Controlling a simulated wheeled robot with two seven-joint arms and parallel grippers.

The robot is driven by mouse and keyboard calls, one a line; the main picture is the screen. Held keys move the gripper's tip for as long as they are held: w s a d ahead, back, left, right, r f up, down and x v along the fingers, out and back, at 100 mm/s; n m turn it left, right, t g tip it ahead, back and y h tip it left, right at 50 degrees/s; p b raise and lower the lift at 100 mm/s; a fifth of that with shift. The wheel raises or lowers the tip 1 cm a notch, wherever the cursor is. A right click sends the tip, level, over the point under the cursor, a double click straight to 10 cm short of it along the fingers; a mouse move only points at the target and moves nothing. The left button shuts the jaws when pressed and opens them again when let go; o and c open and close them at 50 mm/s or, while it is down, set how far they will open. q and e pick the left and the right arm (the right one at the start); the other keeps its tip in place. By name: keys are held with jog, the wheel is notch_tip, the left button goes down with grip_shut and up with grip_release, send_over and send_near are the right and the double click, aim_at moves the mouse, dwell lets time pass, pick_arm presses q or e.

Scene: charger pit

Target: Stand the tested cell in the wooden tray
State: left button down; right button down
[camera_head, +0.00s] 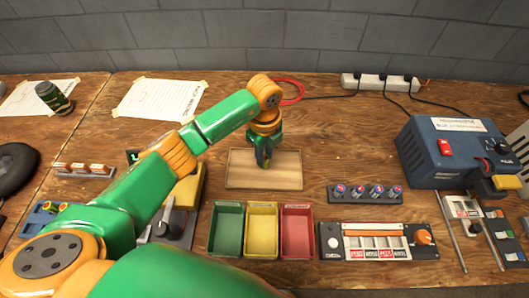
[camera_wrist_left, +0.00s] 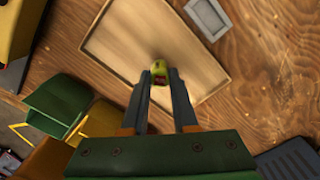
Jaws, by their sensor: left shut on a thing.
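My left gripper (camera_head: 264,158) is over the wooden tray (camera_head: 286,174), near its middle. In the left wrist view my left gripper (camera_wrist_left: 160,84) is shut on a yellow-green cell (camera_wrist_left: 159,67), which shows end-on between the fingertips with a dark red mark. The wooden tray (camera_wrist_left: 115,30) lies beneath it, flat with a low rim, and looks otherwise empty. I cannot tell whether the cell touches the tray floor. In the head view the cell is hidden by the gripper. My right gripper is not in view.
Green (camera_head: 227,230), yellow (camera_head: 262,231) and red (camera_head: 297,232) bins stand just in front of the tray. A rack (camera_head: 366,194) with several blue-topped cells is at right, near a blue machine (camera_head: 450,152). A power strip (camera_head: 379,82) lies behind. Bare table surrounds the tray's back.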

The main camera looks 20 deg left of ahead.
pick_arm(q)
jog(key=shift+f+b, duration=0.5)
jog(key=shift+f, duration=0.25)
dwell(1.0)
jog(key=c, duration=0.6)
grip_release()
notch_tip(320, 180, up, 7)
jog(key=p, duration=0.6)
jog(key=shift+r+p, duration=0.1)
jog(key=shift+p, duration=0.25)
jog(key=shift+s, duration=0.1)
